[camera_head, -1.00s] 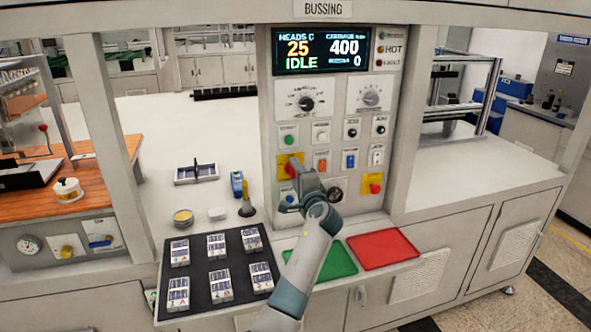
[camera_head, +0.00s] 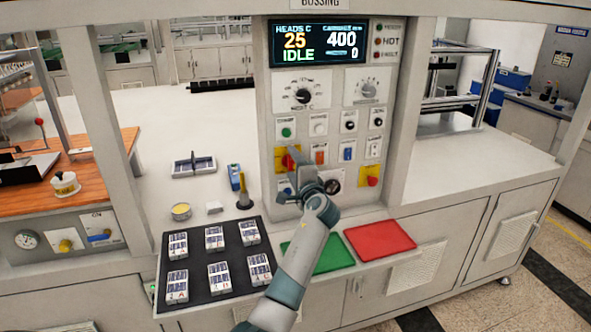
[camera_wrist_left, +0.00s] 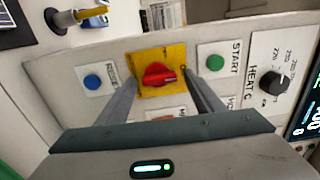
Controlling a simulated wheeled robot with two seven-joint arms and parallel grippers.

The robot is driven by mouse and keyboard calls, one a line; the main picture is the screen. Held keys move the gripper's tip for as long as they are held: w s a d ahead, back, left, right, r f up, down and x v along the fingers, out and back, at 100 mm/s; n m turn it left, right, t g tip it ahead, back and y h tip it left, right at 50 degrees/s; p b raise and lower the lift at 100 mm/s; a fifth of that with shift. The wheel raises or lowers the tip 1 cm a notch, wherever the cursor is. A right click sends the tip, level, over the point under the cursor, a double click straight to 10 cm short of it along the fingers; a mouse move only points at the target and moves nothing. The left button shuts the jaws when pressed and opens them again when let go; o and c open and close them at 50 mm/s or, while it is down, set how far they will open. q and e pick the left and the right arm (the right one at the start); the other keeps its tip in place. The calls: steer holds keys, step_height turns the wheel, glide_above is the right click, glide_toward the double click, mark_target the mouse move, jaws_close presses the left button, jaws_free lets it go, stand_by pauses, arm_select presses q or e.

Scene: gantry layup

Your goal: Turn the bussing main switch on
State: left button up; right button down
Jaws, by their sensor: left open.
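The main switch is a red rotary knob (camera_head: 288,160) on a yellow plate (camera_head: 281,167) at the left of the bussing panel. In the left wrist view the red knob (camera_wrist_left: 159,75) shows whole on its yellow plate (camera_wrist_left: 176,54), its grip lying along the picture's width. My left gripper (camera_wrist_left: 161,82) is open, with one finger to each side of the knob; I cannot tell whether they touch it. In the head view this gripper (camera_head: 287,164) is in front of the plate and partly hides it. My right gripper is not seen.
A green START button (camera_wrist_left: 215,62) and a blue button (camera_wrist_left: 93,82) flank the plate. The display (camera_head: 318,43) reads 25, 400 and IDLE. A second red knob (camera_head: 372,181) is at the panel's right. Below are green (camera_head: 335,256) and red (camera_head: 380,239) trays and a black mat (camera_head: 205,259).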

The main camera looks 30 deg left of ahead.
arm_select(q)
steer(key=shift+d, duration=0.1)
steer(key=b+v, duration=0.5)
steer(key=v, duration=1.2)
steer(key=shift+s+b, duration=0.2)
steer(key=shift+b, duration=0.15)
